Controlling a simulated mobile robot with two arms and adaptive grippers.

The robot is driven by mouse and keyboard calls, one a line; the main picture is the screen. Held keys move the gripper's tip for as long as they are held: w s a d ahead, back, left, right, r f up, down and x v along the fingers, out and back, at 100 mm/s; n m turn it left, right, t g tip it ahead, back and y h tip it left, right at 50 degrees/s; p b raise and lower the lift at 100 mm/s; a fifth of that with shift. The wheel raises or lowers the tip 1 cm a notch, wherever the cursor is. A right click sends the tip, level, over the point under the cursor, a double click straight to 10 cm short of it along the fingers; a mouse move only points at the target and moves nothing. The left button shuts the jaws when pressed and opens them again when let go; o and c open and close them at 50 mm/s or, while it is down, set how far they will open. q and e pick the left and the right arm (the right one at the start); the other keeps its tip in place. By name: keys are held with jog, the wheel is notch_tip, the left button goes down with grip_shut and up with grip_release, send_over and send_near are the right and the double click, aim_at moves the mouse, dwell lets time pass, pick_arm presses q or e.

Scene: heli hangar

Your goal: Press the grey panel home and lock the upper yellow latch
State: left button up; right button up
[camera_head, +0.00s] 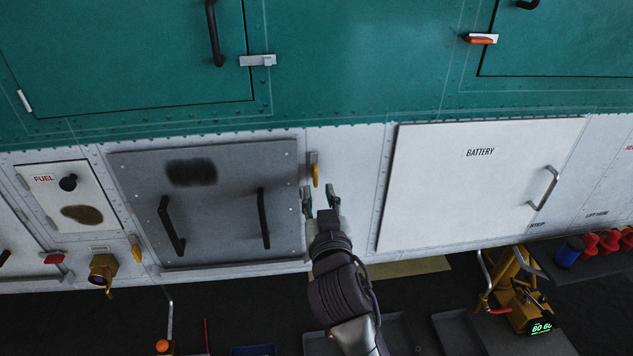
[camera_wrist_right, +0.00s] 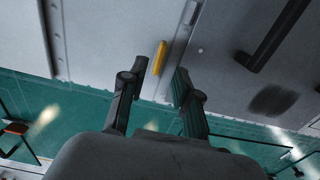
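The grey panel (camera_head: 222,215) sits on the white lower hull, with two black handles and a dark smudge. I cannot tell whether it is fully flush. The upper yellow latch (camera_head: 315,174) hangs about upright just beside the panel's upper right edge. My right gripper (camera_head: 320,190) is open just below that latch, fingers pointing up at the hull. In the right wrist view the yellow latch (camera_wrist_right: 160,57) lies ahead of the gap between the open fingers (camera_wrist_right: 162,82), apart from them. Part of the panel (camera_wrist_right: 260,75) shows at right. Another yellow latch (camera_head: 136,252) is at the panel's lower left. My left gripper is out of view.
A white BATTERY door (camera_head: 470,195) is to the right, and a FUEL door (camera_head: 60,190) to the left. A yellow nozzle-like fitting (camera_head: 102,268) sticks out at lower left. A yellow jack (camera_head: 515,290) stands on the floor at right. The hull right of the latch is clear.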

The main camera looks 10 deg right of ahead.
aim_at(316, 180)
jog(key=shift+w, duration=2.2)
jog(key=shift+w, duration=0.15)
